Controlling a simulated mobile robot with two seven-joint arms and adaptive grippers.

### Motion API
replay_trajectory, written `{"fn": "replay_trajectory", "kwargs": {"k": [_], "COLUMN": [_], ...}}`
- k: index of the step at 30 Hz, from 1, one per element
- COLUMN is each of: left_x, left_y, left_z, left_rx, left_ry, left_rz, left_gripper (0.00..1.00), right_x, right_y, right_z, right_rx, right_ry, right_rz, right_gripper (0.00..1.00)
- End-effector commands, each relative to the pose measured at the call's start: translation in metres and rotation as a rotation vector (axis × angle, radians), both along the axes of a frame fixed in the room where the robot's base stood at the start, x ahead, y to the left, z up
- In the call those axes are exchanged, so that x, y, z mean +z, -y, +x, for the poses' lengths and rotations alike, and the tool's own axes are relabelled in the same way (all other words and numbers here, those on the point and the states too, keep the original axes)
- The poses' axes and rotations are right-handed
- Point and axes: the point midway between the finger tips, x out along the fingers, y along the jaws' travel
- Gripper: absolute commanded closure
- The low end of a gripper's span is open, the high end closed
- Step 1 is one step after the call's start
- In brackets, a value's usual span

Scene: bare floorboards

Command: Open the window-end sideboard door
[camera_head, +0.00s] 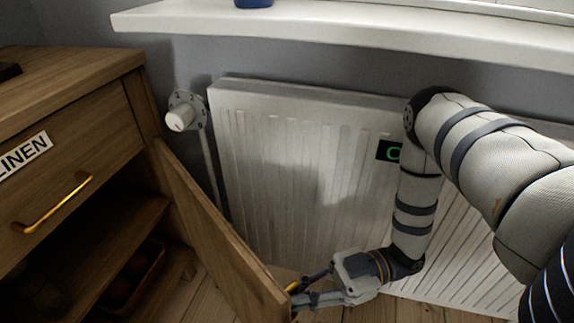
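The wooden sideboard (70,88) stands at the left. Its door (222,240) at the end nearest the window sill is swung open, hinged at the cabinet's right side, with its free edge toward the lower middle. The dark inside with a shelf (112,235) shows. My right gripper (300,293) is at the door's free edge, its fingers reaching to the door's outer side beside a small brass-coloured bit. The door hides the fingertips, so I cannot tell whether they hold anything. My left gripper is out of view.
A white radiator (270,150) stands behind the door, with a valve knob (181,117) near the cabinet. A window sill (330,32) is above. A drawer (70,160) labelled LINEN has a brass handle. A tray (135,275) sits inside low down.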

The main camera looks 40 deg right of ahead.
Motion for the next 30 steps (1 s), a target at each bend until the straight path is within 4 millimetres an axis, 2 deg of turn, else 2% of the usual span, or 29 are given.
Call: {"fn": "replay_trajectory", "kwargs": {"k": [7,9,10,11,20,30], "left_x": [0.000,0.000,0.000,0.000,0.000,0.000], "left_y": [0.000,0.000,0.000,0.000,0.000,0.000], "left_z": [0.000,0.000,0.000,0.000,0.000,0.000], "left_rx": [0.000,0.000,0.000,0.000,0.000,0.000], "left_ry": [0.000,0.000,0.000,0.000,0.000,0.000], "left_rz": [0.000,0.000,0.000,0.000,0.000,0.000], "left_gripper": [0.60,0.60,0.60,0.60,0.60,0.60], "right_x": [-0.002,-0.002,-0.002,-0.002,-0.001,-0.002], "right_y": [0.000,0.000,0.000,0.000,0.003,0.060], "right_z": [-0.003,-0.003,-0.003,-0.002,-0.002,-0.029], "right_rx": [0.004,0.004,0.004,0.004,0.001,0.001], "right_ry": [-0.007,-0.007,-0.007,-0.007,-0.003,-0.003], "right_rz": [-0.005,-0.005,-0.005,-0.005,-0.003,-0.005], "right_gripper": [1.00,0.81,0.74,0.72,0.72,0.72]}}
